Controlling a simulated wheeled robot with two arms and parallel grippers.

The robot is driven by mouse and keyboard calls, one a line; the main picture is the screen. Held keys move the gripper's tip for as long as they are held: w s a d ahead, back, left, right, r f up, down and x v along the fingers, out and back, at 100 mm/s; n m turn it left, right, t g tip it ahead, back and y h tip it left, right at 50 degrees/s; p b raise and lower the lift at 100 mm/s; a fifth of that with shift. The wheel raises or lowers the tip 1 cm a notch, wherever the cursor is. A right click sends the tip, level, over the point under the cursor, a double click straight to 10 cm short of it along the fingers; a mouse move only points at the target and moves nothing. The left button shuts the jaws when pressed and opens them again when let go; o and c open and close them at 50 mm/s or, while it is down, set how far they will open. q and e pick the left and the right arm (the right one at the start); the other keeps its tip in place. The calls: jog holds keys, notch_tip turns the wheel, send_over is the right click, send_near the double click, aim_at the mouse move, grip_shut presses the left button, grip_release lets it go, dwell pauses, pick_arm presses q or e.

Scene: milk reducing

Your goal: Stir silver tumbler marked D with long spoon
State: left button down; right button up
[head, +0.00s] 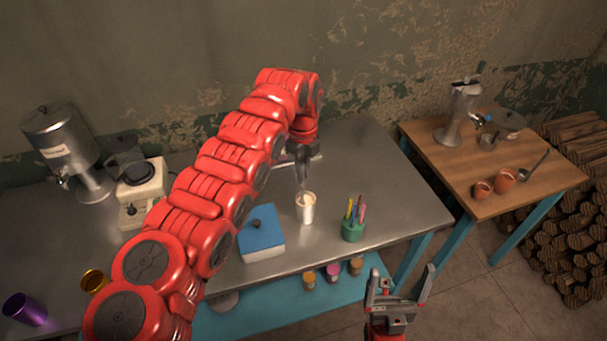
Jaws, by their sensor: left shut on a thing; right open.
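A light silver tumbler (306,213) stands upright on the metal table, with pale liquid at its top. No letter can be read on it. My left gripper (302,172) points down just above the tumbler and is shut on a thin thing, apparently the long spoon. The spoon is mostly hidden by the gripper, and I cannot tell how deep its lower end sits in the tumbler. My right gripper (398,287) is open and empty, low in front of the table's right part.
A blue-topped box (262,235) stands left of the tumbler, and a green holder with coloured sticks (352,231) to its right. A purple tumbler (25,310) and a gold tumbler (94,281) are far left. A wooden table (530,188) with clay cups stands right.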

pick_arm(q)
jog(key=shift+r+p, duration=0.5)
jog(key=shift+r, duration=1.9)
jog(key=shift+r, duration=0.1)
jog(key=shift+r+p, duration=1.6)
jog(key=shift+r, duration=0.9)
jog(key=shift+f, duration=0.1)
